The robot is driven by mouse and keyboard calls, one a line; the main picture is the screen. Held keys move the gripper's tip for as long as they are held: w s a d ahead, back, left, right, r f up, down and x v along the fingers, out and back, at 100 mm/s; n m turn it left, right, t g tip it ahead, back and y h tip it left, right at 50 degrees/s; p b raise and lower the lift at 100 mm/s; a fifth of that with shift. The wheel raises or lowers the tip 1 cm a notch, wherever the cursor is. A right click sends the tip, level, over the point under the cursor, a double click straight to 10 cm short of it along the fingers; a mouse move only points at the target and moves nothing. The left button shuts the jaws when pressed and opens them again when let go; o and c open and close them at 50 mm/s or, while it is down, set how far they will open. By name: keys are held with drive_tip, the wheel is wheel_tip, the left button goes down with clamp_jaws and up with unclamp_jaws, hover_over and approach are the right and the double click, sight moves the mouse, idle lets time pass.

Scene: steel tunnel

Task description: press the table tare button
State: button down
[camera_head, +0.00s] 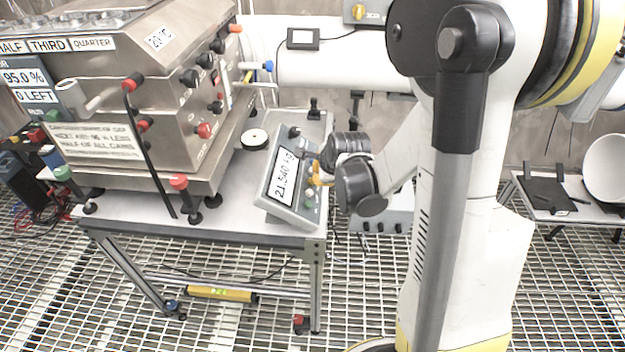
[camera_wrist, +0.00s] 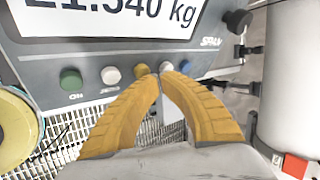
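The table scale's display unit (camera_head: 287,184) stands tilted at the right end of the steel table and reads 21.540 kg. It also fills the top of the wrist view (camera_wrist: 40,55). I cannot read which is tare. My gripper (camera_wrist: 158,76) has its yellow fingertips together, empty, close by the yellow and pale buttons; contact cannot be told.
A large steel machine (camera_head: 150,110) with knobs and levers fills the table's left. A round black-and-white disc (camera_head: 254,139) lies behind the display. A white pipe (camera_head: 330,65) runs behind. A side table (camera_head: 560,205) stands right. The grated floor is mostly open.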

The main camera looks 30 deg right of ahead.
drive_tip(key=shift+f, duration=0.1)
drive_tip(key=shift+w+a+f+b, duration=0.15)
drive_tip(key=shift+a+f+b, duration=0.15)
drive_tip(key=shift+b, duration=0.1)
drive_tip(key=shift+d+r, duration=0.3)
drive_tip(key=shift+r, duration=0.1)
drive_tip(key=shift+r+p, duration=0.1)
drive_tip(key=shift+p, duration=0.2)
drive_tip(key=d+r+p, duration=0.1)
drive_tip(key=s+d+r+p, duration=0.1)
drive_tip(key=r, duration=0.1)
drive_tip(key=s+r+p, duration=0.1)
drive_tip(key=shift+s+d+r+p, duration=0.1)
drive_tip(key=shift+d+r+p, duration=0.3)
idle(0.6)
